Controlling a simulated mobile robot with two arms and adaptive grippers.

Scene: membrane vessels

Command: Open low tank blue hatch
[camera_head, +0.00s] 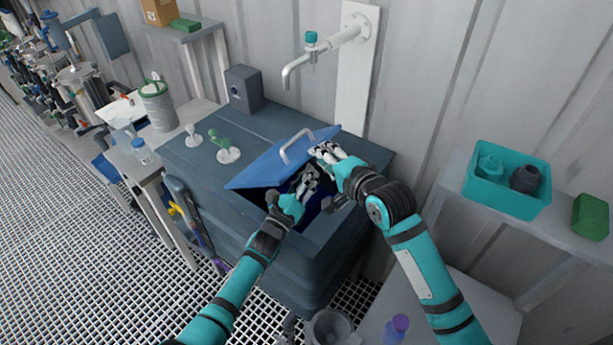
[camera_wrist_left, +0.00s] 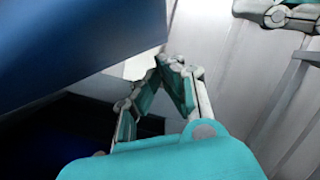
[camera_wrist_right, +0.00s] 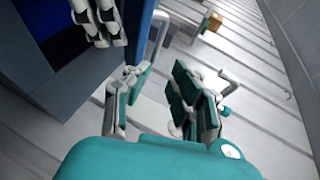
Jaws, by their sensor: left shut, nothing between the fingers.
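The blue hatch (camera_head: 268,163) on the low dark grey tank (camera_head: 215,180) is raised and tilted, with a dark opening showing under its front edge. Its pale handle (camera_head: 290,146) stands on the upper face. My left gripper (camera_head: 309,180) is shut and empty at the opening, under the hatch's right edge. In the left wrist view the hatch underside (camera_wrist_left: 75,45) fills the upper left beside the closed fingers (camera_wrist_left: 168,63). My right gripper (camera_head: 325,152) is at the hatch's right edge, close to the handle. Its fingers (camera_wrist_right: 158,80) are apart, beside the handle (camera_wrist_right: 158,32); contact is unclear.
A wall pipe with a teal tap (camera_head: 311,40) hangs behind the tank. A grey box (camera_head: 244,88) and green-and-white fittings (camera_head: 226,150) sit on the tank top. A shelf at right holds a teal bin (camera_head: 507,198). A purple-capped bottle (camera_head: 397,328) stands at the front.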

